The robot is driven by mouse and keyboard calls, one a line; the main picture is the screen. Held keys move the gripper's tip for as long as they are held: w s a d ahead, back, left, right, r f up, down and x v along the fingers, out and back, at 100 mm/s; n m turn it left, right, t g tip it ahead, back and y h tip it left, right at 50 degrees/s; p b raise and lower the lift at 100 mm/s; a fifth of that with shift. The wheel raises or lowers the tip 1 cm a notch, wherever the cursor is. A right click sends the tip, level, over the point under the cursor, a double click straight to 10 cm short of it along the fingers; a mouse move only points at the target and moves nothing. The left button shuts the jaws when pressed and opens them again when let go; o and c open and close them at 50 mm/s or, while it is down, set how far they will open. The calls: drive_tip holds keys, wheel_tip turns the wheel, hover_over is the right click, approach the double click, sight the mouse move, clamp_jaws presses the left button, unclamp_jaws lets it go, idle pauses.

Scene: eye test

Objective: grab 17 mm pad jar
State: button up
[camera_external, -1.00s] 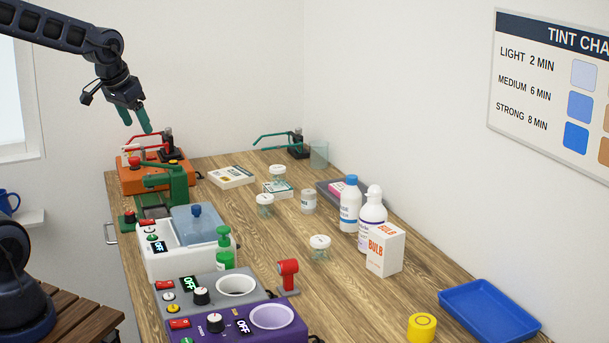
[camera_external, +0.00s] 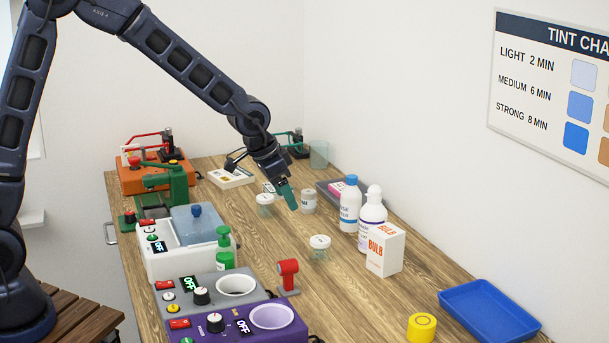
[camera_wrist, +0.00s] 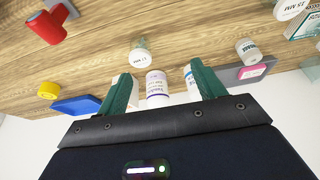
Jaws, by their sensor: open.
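The 17 mm pad jar (camera_external: 320,242) is a small clear jar with a white lid, upright on the wooden counter left of the white bulb box. In the wrist view its lid (camera_wrist: 139,57) shows "17 MM" upside down, beyond the fingertips. My gripper (camera_external: 292,206) has green fingers and hangs above the counter, up and left of this jar in the external view. In the wrist view the fingers (camera_wrist: 161,72) are spread apart with nothing held between them.
A purple-labelled bottle (camera_external: 372,222), a blue-capped bottle (camera_external: 349,205) and the bulb box (camera_external: 385,250) stand right of the jar. A red device (camera_external: 288,274) stands front left. Other jars (camera_external: 308,201) (camera_external: 264,205) stand behind. Bare counter lies in front, before the yellow roll (camera_external: 421,328).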

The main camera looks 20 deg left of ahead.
approach(316, 239)
drive_tip(key=f, duration=0.2)
drive_tip(key=shift+m, duration=0.3)
drive_tip(key=shift+d+x, duration=0.15)
drive_tip(key=shift+x, duration=2.5)
drive_tip(key=shift+d+x, duration=0.15)
drive_tip(key=shift+x, duration=2.55)
drive_tip(key=shift+w+r, duration=0.1)
drive_tip(key=c, duration=1.1)
